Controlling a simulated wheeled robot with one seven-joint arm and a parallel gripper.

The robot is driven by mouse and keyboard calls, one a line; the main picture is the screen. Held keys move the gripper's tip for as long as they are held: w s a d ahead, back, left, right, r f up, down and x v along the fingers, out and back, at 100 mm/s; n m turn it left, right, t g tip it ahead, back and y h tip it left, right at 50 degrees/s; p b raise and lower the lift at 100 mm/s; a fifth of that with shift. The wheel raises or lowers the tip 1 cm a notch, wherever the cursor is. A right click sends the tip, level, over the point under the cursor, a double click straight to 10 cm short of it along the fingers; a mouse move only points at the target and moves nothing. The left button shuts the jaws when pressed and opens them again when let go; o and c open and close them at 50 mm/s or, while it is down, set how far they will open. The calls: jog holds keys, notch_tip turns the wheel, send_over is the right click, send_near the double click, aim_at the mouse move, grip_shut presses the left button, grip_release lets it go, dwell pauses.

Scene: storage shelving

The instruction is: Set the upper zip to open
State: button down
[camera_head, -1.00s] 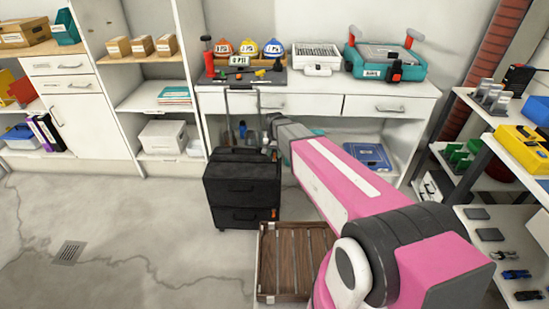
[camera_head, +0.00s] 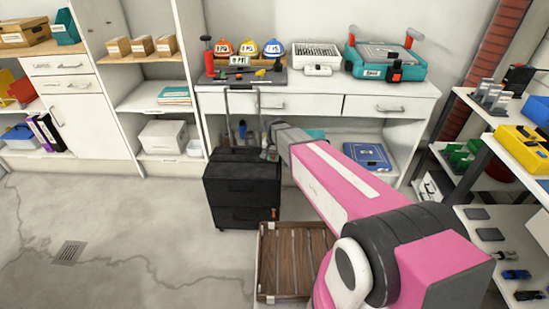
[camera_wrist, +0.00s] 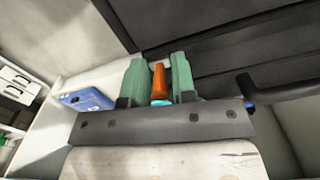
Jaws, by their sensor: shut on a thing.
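A black suitcase (camera_head: 242,190) stands upright on the floor with its pull handle raised. It has an upper and a lower section, and an orange tab shows low on its right edge. In the wrist view, my gripper (camera_wrist: 158,80) has its two green fingers closed on an orange zip pull (camera_wrist: 159,78), beside the dark suitcase side (camera_wrist: 235,58). In the head view, my arm reaches to the suitcase's upper right corner, and the fingertips are hard to make out. How far the upper zip is open cannot be told.
A wooden crate (camera_head: 296,232) lies on the floor in front of the suitcase to the right. A white workbench (camera_head: 318,88) with tools stands behind it. A blue case (camera_head: 369,157) lies under the bench. Open floor is at the left.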

aim_at(212, 160)
jog(key=a, duration=2)
jog(key=w+a, duration=0.1)
jog(key=a, duration=0.9)
jog(key=c, duration=1.2)
grip_release()
jog(key=shift+o, duration=0.2)
notch_tip(212, 160, up, 11)
jog(key=shift+f, duration=0.1)
jog(key=s+d+f+n, duration=0.1)
jog(key=s+d, duration=0.2)
jog(key=d, duration=1.1)
jog(key=s+d+f, duration=0.1)
jog(key=s+d, duration=0.2)
jog(key=d, duration=1.2)
jog(key=s+d, duration=0.7)
jog(key=d, duration=0.3)
jog(key=s+d+n, duration=0.1)
jog(key=s+d, duration=0.5)
jog(key=d, duration=0.4)
jog(key=shift+s+d+f+n, duration=0.25)
jog(key=shift+s+d+n, duration=0.05)
jog(key=shift+s, duration=0.05)
